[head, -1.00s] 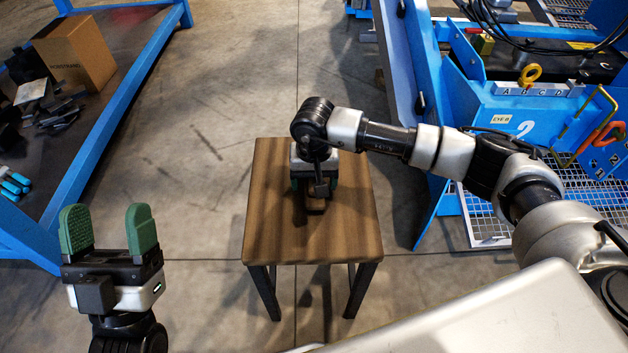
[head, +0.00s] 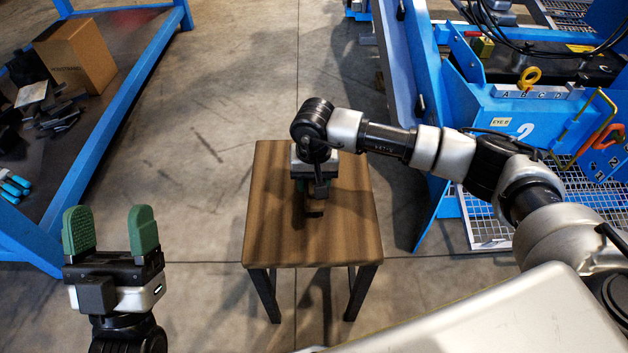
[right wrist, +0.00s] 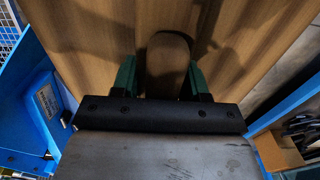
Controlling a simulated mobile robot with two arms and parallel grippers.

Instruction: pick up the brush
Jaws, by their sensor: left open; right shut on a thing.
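The brush (head: 314,208) is on the small wooden table (head: 270,230), mostly hidden under my right gripper in the head view. Its brown rounded wooden body (right wrist: 167,62) shows in the right wrist view between two green fingers. My right gripper (head: 313,187) points down at the table and is shut on the brush; the right wrist view shows the fingers (right wrist: 161,78) at its two sides. I cannot tell whether the brush still touches the tabletop. My left gripper (head: 111,232) is open and empty, its green fingers pointing up, left of the table.
A blue-framed dark bench (head: 100,120) at the left holds a cardboard box (head: 76,55) and loose dark parts. A blue workstation (head: 535,115) with hooks stands at the right. Concrete floor (head: 225,90) is open around the table.

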